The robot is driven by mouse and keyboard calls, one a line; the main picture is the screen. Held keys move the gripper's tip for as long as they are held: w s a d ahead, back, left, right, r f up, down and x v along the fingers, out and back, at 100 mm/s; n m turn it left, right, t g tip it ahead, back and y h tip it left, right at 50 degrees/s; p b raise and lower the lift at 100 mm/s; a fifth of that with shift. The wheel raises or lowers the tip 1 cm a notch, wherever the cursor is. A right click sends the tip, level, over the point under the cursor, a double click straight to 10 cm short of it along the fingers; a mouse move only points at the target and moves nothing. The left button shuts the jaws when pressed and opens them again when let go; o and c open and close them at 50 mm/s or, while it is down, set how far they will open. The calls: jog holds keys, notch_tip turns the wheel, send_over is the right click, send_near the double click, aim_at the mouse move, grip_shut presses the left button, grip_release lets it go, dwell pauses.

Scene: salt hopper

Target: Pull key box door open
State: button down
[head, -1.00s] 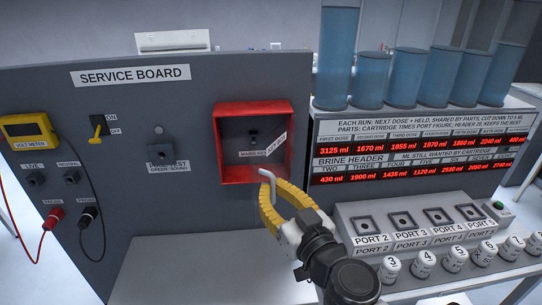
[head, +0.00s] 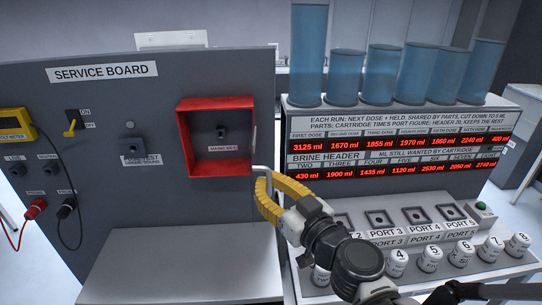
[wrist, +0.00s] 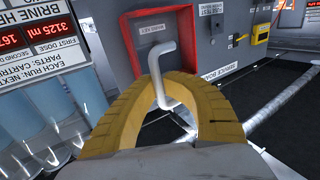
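The red key box (head: 181,140) is on the grey service board, and its inside is visible with a small dark fitting (head: 221,132) and a mains key label. Its door (head: 254,138) seems to show as a thin pale edge standing out at the box's right side, swung open. A grey bent handle (head: 263,169) is at the lower right of the box. My gripper (head: 262,180) has its yellow fingers closed around this handle. In the wrist view the handle (wrist: 157,72) passes between the fingertips (wrist: 168,86). The door panel is hard to make out there.
A dosing panel (head: 400,118) with red readouts and blue cylinders (head: 386,72) stands right of the board. Ports (head: 417,215) and several numbered cartridges (head: 461,252) are below it. A pale shelf (head: 180,265) under the box is clear. Switches and a voltmeter (head: 16,125) are at left.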

dwell(0.3)
jog(key=c, duration=1.5)
grip_release()
jog(key=v, duration=0.7)
jog(key=shift+s+d, duration=0.2)
jog(key=shift+s, duration=0.1)
